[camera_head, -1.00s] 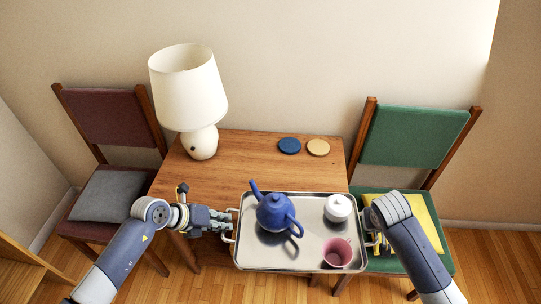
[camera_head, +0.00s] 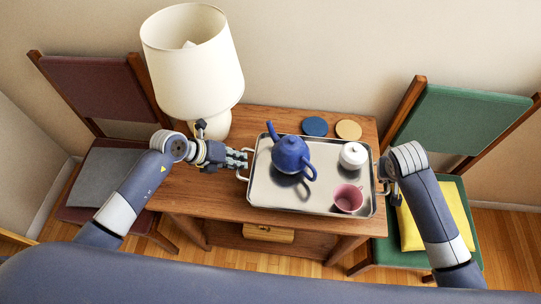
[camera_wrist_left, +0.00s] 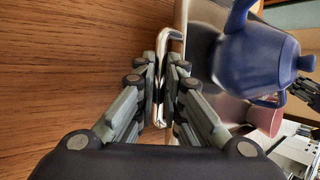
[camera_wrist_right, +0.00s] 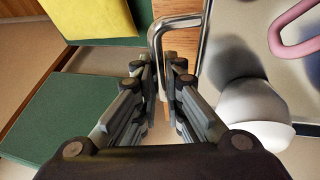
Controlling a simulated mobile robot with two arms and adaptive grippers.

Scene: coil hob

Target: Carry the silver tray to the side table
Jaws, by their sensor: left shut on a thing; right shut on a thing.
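The silver tray (camera_head: 285,199) is over the wooden side table (camera_head: 215,190), towards its front right. I cannot tell whether it touches the tabletop. A blue teapot (camera_head: 291,155), a white lidded bowl (camera_head: 353,155) and a pink cup (camera_head: 348,198) stand upright on it. My left gripper (camera_head: 243,164) is shut on the tray's left handle, and the left wrist view shows this handle (camera_wrist_left: 162,85) between its fingers. My right gripper (camera_head: 384,183) is at the right handle and shut on it; the right wrist view shows that handle (camera_wrist_right: 154,50) at the fingers.
A white lamp (camera_head: 192,65) stands at the table's back left, near my left arm. Blue (camera_head: 314,126) and tan (camera_head: 348,130) coasters lie behind the tray. A maroon chair (camera_head: 95,85) stands left, and a green chair (camera_head: 455,130) with a yellow cushion (camera_head: 455,215) right.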

